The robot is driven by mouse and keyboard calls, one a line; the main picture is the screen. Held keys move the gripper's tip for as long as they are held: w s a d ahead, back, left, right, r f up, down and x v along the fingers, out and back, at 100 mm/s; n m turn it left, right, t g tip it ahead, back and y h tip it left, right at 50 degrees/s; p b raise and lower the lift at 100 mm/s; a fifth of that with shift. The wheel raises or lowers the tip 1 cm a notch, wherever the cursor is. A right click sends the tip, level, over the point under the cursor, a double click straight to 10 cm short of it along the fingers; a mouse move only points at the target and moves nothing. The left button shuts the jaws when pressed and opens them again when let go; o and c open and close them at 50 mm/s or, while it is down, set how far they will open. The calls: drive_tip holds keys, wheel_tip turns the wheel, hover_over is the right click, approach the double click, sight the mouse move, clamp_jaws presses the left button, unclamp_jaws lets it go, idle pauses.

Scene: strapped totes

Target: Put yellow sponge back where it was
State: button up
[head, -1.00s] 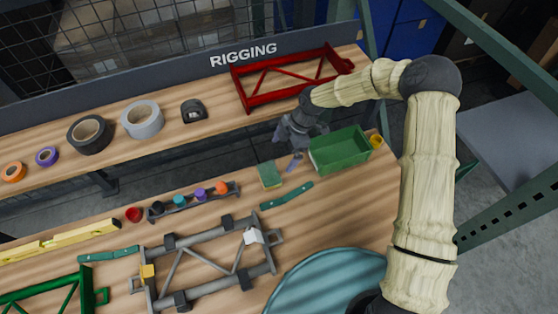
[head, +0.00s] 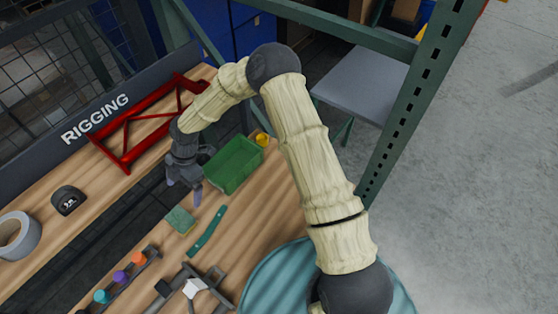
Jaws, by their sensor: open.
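A small sponge (head: 180,220) with a green top and yellowish edges lies flat on the wooden workbench (head: 262,210), left of a green open bin (head: 234,166). My gripper (head: 184,191) points down above the bench, just behind the sponge and left of the bin. It is open, and I see nothing between its fingers. It looks apart from the sponge, though its exact height is hard to tell. The inside of the bin looks empty.
A green strap or handle (head: 207,232) lies right of the sponge. A small yellow item (head: 262,139) stands behind the bin. A red frame (head: 125,140), tape measure (head: 68,200) and grey tape roll (head: 17,236) are on the rear shelf. A green post (head: 415,100) rises at right.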

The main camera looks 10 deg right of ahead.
drive_tip(key=s+d+r+m+t+h, duration=0.1)
drive_tip(key=d+r+m, duration=0.5)
drive_tip(key=d, duration=0.3)
drive_tip(key=s+d+r+m+t+h, duration=0.1)
drive_tip(key=d+r+m+t+h, duration=0.1)
drive_tip(key=d+r+m, duration=0.55)
drive_tip(key=s+d+r+m+t, duration=0.1)
drive_tip(key=s+d+r+m, duration=0.1)
drive_tip(key=s+d+m, duration=0.3)
drive_tip(key=s+d+r+m+t, duration=0.1)
drive_tip(key=s+d+r+m, duration=0.2)
drive_tip(key=d, duration=0.7)
drive_tip(key=s+m, duration=0.2)
drive_tip(key=m, duration=0.2)
drive_tip(key=shift+d+r, duration=0.15)
drive_tip(key=shift+r, duration=0.1)
